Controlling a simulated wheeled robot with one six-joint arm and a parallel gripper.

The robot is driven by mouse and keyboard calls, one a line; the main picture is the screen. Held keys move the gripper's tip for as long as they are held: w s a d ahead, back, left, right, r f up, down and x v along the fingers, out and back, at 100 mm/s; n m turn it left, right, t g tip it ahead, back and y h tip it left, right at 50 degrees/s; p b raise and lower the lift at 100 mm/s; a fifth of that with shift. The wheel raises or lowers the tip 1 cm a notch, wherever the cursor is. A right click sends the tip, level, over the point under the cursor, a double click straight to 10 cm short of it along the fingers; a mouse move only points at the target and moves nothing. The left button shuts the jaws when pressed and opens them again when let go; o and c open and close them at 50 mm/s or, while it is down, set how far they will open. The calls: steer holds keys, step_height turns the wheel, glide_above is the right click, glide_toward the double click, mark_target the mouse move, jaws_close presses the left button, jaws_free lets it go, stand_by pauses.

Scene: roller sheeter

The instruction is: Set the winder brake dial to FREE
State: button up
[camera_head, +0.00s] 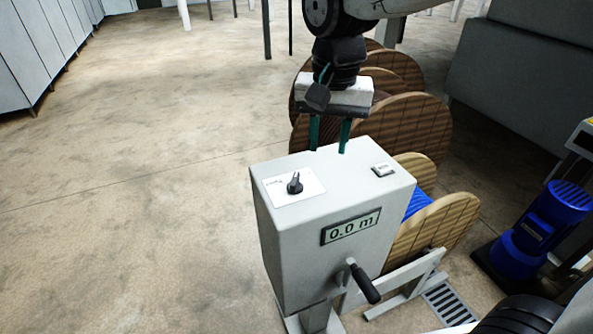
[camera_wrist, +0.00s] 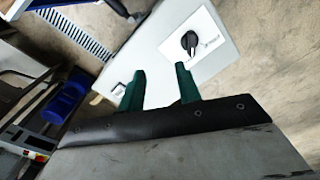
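The winder's grey box (camera_head: 300,235) stands upright on a metal frame. On its top a black brake dial (camera_head: 294,183) sits on a white label plate at the left; the plate's lettering is too small to read. The dial also shows in the wrist view (camera_wrist: 189,41), just beyond my fingers. My gripper (camera_head: 329,148) hangs pointing down over the back edge of the box top, right of and behind the dial. Its two green fingers are apart and empty in the wrist view (camera_wrist: 159,78).
A small switch (camera_head: 383,170) sits at the right of the box top. The front has a display (camera_head: 351,226) reading 0.0 m and a black crank handle (camera_head: 364,283). Wooden reels (camera_head: 412,125) stand behind, and a blue motor (camera_head: 540,230) at right. The left floor is clear.

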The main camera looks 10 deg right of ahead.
glide_above(295, 178)
step_height(295, 178, down, 2)
steer(key=shift+f+m, duration=0.1)
steer(key=shift+m, duration=0.2)
steer(key=shift+a+f, duration=0.1)
steer(key=shift+f, duration=0.15)
step_height(295, 178, down, 7)
steer(key=shift+f, duration=0.1)
jaws_close()
